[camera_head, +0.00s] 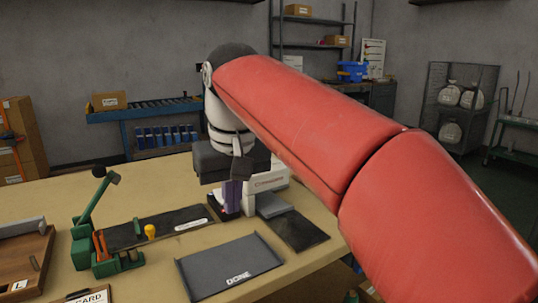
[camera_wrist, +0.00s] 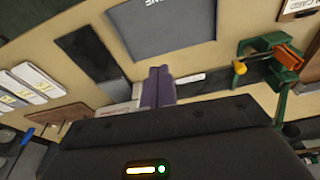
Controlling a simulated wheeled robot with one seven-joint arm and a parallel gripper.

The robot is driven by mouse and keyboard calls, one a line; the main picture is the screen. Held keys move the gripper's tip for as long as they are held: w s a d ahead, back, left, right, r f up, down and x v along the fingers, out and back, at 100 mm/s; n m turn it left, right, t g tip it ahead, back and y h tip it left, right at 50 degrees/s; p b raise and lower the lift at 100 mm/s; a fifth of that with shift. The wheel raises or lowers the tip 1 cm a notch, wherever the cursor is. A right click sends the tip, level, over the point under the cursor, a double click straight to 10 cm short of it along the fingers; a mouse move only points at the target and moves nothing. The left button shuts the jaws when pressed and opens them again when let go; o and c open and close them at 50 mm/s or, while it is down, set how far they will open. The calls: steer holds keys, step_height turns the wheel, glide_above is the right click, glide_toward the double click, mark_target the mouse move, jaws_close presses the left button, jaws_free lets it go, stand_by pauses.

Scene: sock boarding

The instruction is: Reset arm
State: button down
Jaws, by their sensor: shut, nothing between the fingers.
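My red arm (camera_head: 310,120) reaches from the lower right across the head view to a dark wrist over the workbench. My gripper (camera_head: 232,200) points down over the far part of the bench, just left of a white device (camera_head: 266,181). Its two purple-grey fingers are together and empty. The wrist view also shows my gripper (camera_wrist: 158,72) with the fingers side by side and no gap I can make out. How far the fingertips are above the bench is hard to tell.
The workbench (camera_head: 140,190) holds a grey "DONE" tray (camera_head: 228,266), a dark mat (camera_head: 296,231), a green lever fixture (camera_head: 90,235), a dark board (camera_head: 150,226) and a wooden tray (camera_head: 30,262). A blue conveyor (camera_head: 150,109) and shelves stand behind. Bare bench shows between these things.

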steer(key=shift+m+t, duration=0.5)
steer(key=shift+m, duration=0.3)
steer(key=s+d+f, duration=0.1)
steer(key=d, duration=0.1)
steer(key=d+f, duration=0.1)
steer(key=d, duration=0.2)
steer(key=s+d+f, duration=0.1)
steer(key=d, duration=0.2)
steer(key=shift+s+f, duration=0.25)
steer(key=shift+s, duration=0.1)
steer(key=s+d+f+m+t, duration=0.1)
steer(key=s+d+f+m, duration=0.1)
steer(key=s+d+f, duration=0.3)
steer(key=s+d+f+m+t+h, duration=0.1)
steer(key=s+d+f, duration=0.5)
steer(key=f, duration=0.5)
steer(key=shift+s+d+m+t, duration=0.3)
steer(key=shift+d+m, duration=0.1)
steer(key=shift+d, duration=0.85)
steer(key=shift+f, duration=0.1)
